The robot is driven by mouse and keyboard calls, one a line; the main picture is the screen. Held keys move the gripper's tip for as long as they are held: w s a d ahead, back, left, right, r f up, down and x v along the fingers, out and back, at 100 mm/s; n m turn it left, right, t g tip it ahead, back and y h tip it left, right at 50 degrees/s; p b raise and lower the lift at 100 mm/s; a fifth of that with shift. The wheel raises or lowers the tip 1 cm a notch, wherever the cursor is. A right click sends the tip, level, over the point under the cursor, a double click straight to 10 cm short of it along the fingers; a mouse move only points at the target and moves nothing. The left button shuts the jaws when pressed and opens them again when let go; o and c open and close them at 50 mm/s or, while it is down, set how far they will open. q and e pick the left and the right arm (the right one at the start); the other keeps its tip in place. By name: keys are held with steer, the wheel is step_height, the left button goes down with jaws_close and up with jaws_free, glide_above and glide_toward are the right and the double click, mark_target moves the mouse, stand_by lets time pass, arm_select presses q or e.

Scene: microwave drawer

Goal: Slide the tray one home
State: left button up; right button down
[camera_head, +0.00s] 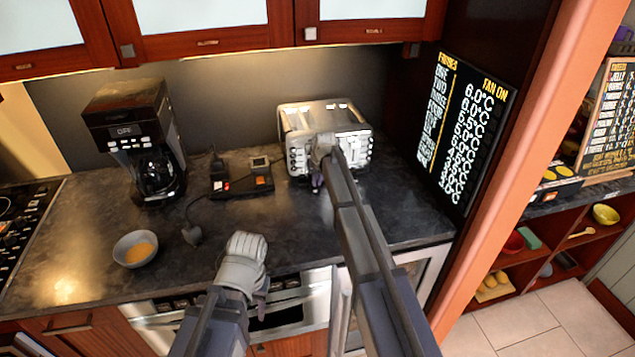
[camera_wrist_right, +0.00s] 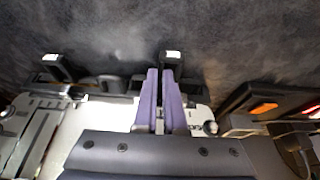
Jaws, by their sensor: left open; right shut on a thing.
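A silver toaster (camera_head: 300,119) stands at the back of the dark counter, with knobs along its front. My right gripper (camera_head: 317,182) is at the toaster's lower front. In the right wrist view its purple fingers (camera_wrist_right: 159,98) are close together over the toaster's front, shut on a small part that they mostly hide. A black front piece with a pale tip (camera_wrist_right: 172,62) shows just beyond the fingers, and a similar piece (camera_wrist_right: 57,66) is further left. I cannot tell which part is tray one. My left gripper (camera_head: 259,292) is open and empty, over the counter's front edge.
A small black device with orange lights (camera_head: 240,180) sits left of the toaster; it also shows in the right wrist view (camera_wrist_right: 264,107). A coffee maker (camera_head: 133,130) and a grey bowl (camera_head: 136,247) are further left.

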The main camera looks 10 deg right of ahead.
steer(key=shift+w, duration=0.6)
steer(key=c, duration=0.9)
jaws_free()
steer(key=shift+s+a+r, duration=0.1)
steer(key=shift+s+a, duration=0.05)
steer(key=shift+s+a+r+p, duration=0.15)
steer(key=shift+s+a+p, duration=0.2)
steer(key=shift+s, duration=0.55)
